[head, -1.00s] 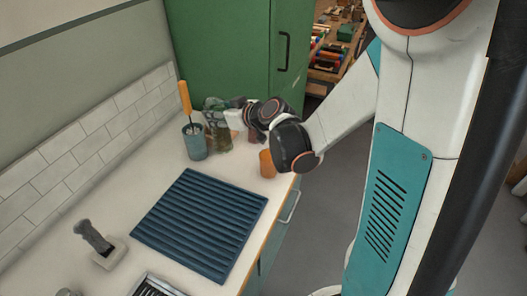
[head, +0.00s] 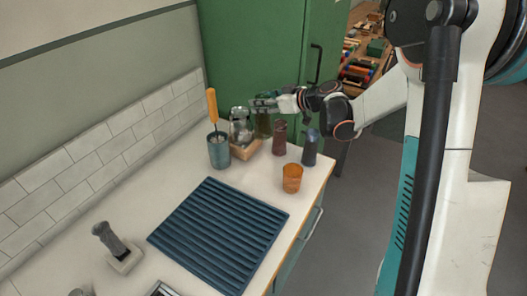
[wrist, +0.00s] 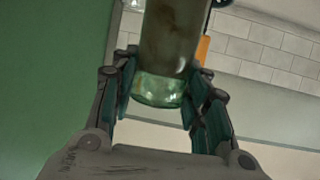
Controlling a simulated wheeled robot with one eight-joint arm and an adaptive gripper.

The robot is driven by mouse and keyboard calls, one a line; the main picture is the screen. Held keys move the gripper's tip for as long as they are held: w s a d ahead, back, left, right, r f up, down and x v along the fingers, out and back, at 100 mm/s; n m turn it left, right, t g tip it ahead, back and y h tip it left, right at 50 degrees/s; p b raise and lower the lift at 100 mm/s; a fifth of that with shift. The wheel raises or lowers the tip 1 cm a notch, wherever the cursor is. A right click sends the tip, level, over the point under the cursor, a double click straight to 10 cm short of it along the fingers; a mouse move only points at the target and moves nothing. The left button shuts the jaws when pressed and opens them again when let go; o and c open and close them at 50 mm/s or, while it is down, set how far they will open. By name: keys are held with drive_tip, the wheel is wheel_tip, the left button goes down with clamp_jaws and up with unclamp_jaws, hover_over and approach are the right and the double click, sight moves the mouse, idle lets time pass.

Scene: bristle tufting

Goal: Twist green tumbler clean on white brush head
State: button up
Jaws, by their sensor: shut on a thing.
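The green tumbler (wrist: 158,92) is between the two fingers of my gripper (wrist: 160,100) in the wrist view. Its base is clear green glass, and its upper part looks dull and brownish. In the head view my gripper (head: 268,104) is shut on the tumbler (head: 263,126) at the back of the counter, beside a clear jar. A dark grey brush-like piece (head: 108,238) stands upright on a pale block (head: 125,258) at the front left, well apart from my gripper. I cannot tell whether its bristles are white.
A blue cup (head: 219,156) holds an orange-handled tool (head: 212,106). The clear jar (head: 240,124) is by a wooden block (head: 246,151). A brown cup (head: 279,139), a grey-blue item (head: 309,150) and an orange cup (head: 292,178) stand right. A ribbed blue mat (head: 218,236) lies clear.

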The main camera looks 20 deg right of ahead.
wheel_tip(320, 180, down, 16)
drive_tip(key=b, duration=0.5)
drive_tip(key=shift+f+b, duration=0.15)
drive_tip(key=shift+b, duration=0.15)
drive_tip(key=o, duration=1.3)
